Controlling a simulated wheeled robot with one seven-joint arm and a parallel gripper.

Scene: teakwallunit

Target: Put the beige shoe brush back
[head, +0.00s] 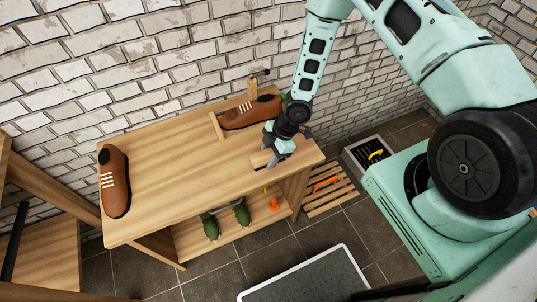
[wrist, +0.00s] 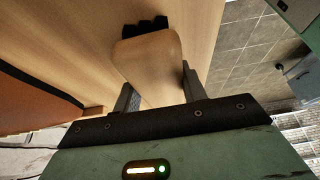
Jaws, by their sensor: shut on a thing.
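The beige shoe brush (wrist: 150,55) is a smooth wooden block with dark bristles at its far end in the wrist view. My gripper (wrist: 158,88) is shut on it, with one finger at each side. In the head view my gripper (head: 273,157) is low over the right end of the wooden bench (head: 165,180), and the brush (head: 260,158) shows pale beside the fingers. I cannot tell whether the brush touches the bench top. The brush's underside is mostly hidden.
A brown shoe (head: 252,112) lies near a wooden stand behind my gripper. Another brown shoe (head: 115,182) is at the bench's left end. Green shoes (head: 210,226) and an orange item (head: 274,204) are on the lower shelf. A slatted rack (head: 328,191) and a grey crate (head: 358,160) stand right.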

